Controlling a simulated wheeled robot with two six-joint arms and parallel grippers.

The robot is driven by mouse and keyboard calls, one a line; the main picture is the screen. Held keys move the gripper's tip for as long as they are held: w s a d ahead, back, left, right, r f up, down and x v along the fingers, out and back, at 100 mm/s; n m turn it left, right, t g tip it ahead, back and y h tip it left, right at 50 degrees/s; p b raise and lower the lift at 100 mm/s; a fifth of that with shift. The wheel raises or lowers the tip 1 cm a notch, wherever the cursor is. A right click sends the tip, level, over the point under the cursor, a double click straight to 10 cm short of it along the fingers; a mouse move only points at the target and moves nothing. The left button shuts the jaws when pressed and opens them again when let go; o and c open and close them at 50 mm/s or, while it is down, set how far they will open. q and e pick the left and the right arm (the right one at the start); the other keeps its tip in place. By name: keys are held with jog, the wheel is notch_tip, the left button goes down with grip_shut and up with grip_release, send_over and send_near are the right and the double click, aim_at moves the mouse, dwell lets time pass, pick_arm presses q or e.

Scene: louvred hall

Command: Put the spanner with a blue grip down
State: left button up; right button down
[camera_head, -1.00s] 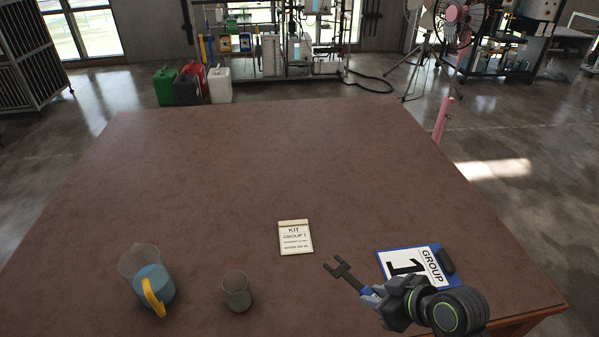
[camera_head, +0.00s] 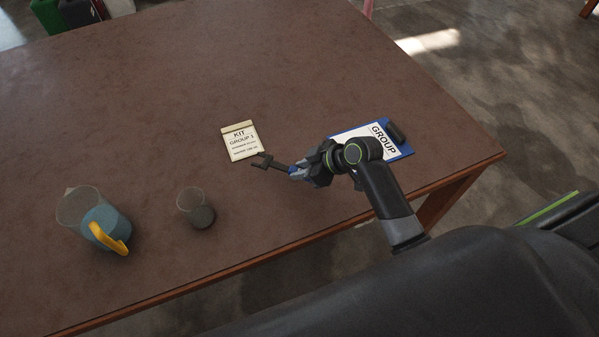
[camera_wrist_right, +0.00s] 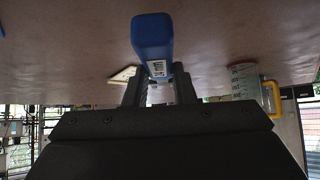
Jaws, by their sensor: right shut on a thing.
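The spanner (camera_head: 268,163) has a dark forked head and a blue grip. My right gripper (camera_head: 298,173) is shut on the blue grip, and the spanner's head points left in the head view. The head shows close to the lower edge of the kit card; I cannot tell if the spanner touches the table. In the right wrist view the blue grip (camera_wrist_right: 152,42) sticks out between the jaws toward the camera, and the spanner's head is hidden. My left gripper is not in view.
A brown table (camera_head: 170,90) has free room at its back and middle. On it are a kit card (camera_head: 242,142), a grey cup (camera_head: 195,208), a jug with a yellow handle (camera_head: 95,220) and a blue clipboard (camera_head: 405,152) behind my right wrist.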

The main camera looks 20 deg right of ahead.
jog(key=shift+f, duration=1.95)
jog(key=shift+f, duration=0.1)
jog(key=c, duration=1.2)
grip_release()
jog(key=v, duration=1.2)
